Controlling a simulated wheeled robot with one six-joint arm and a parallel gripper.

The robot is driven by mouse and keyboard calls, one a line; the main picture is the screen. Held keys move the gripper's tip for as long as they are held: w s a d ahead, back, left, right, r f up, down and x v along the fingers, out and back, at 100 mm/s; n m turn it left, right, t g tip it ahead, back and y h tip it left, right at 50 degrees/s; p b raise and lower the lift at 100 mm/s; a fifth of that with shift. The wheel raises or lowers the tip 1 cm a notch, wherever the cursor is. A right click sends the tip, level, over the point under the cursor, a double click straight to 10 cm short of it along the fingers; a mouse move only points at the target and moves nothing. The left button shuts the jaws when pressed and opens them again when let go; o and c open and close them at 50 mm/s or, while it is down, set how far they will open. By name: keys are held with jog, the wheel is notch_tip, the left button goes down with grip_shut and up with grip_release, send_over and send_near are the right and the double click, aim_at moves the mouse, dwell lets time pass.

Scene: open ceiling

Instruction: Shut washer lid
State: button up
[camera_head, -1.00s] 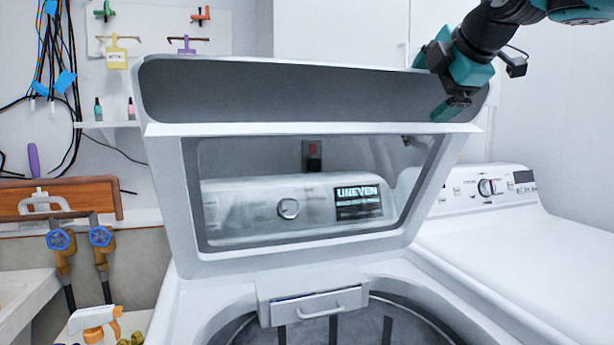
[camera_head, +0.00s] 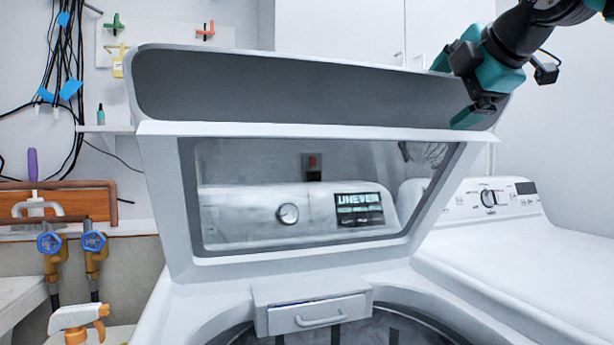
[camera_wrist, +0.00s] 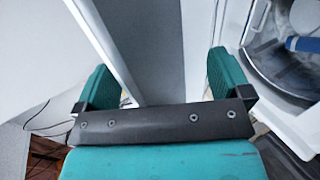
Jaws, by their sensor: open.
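The white washer lid (camera_head: 300,131) stands raised and steeply tilted over the washer, with a grey inner panel and a clear window. The washer's control panel (camera_head: 255,212) shows through the window. The round tub opening and a small drawer (camera_head: 318,314) show below. My gripper (camera_head: 457,88) is open at the lid's upper right corner, one finger in front and the other behind its top edge. In the wrist view, my gripper (camera_wrist: 165,85) has its green fingers apart on either side of the lid's edge (camera_wrist: 155,50); whether they touch it is unclear.
A second white machine (camera_head: 510,245) stands close on the right. On the left are a shelf, blue-handled valves (camera_head: 94,241), a spray bottle (camera_head: 78,322) and hanging cables (camera_head: 65,60). White cabinets (camera_head: 340,30) are behind the lid.

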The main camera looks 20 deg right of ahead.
jog(key=shift+s+f+t+b, duration=0.3)
jog(key=shift+s+f+b, duration=0.5)
jog(key=shift+b, duration=1.2)
jog(key=shift+s, duration=0.2)
jog(key=shift+r, duration=0.1)
jog(key=shift+b, duration=0.3)
jog(key=s+f+t+b, duration=0.1)
jog(key=s+f+b, duration=0.3)
jog(key=b, duration=0.5)
jog(key=shift+s+f+t+b, duration=0.3)
jog(key=shift+s+f, duration=0.05)
jog(key=shift+o, duration=0.4)
